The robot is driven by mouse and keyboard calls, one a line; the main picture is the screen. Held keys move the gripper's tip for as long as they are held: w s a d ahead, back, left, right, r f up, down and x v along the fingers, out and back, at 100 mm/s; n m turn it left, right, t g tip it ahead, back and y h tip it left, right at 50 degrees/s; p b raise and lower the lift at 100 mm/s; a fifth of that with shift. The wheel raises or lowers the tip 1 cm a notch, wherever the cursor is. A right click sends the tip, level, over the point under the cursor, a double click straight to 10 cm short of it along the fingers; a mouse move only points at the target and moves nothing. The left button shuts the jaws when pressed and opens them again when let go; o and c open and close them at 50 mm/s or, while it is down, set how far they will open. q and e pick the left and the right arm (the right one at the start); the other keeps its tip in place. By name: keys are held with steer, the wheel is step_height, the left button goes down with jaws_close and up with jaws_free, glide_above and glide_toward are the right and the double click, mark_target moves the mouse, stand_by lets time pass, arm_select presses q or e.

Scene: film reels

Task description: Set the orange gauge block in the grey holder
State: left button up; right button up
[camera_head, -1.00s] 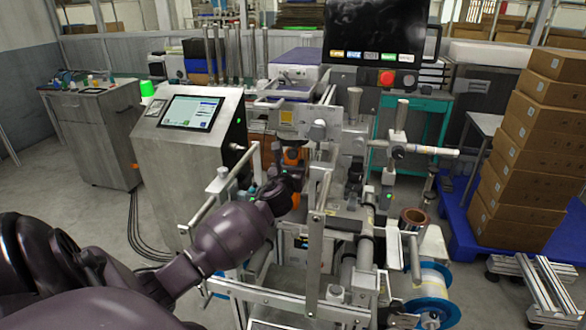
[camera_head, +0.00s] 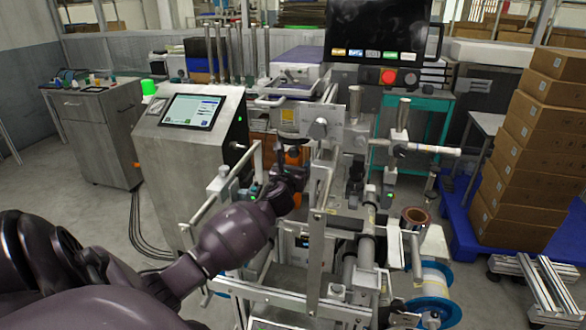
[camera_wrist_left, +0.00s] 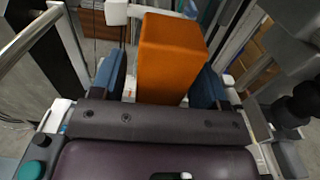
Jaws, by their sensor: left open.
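The orange gauge block (camera_wrist_left: 172,58) stands upright in the middle of the left wrist view, between the two blue-padded fingers of my left gripper (camera_wrist_left: 160,82). The gripper is open. A gap shows between the block and the left-hand finger; the right-hand finger is close beside the block, and I cannot tell if it touches. In the head view a little of the orange block (camera_head: 293,158) shows at the end of my left gripper (camera_head: 290,152), over the machine's middle. The block's foot is hidden. I cannot make out the grey holder for certain. My right gripper is not in view.
The machine's metal frame plate (camera_head: 318,230) and rollers stand close to the right of my left arm. A control cabinet with a screen (camera_head: 192,111) stands to the left. A blue-flanged reel (camera_head: 433,300) is at lower right. Stacked cartons (camera_head: 530,150) stand far right.

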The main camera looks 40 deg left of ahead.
arm_select(q)
steer(key=v, duration=1.2)
steer(key=shift+p, duration=0.45)
steer(key=shift+r, duration=0.1)
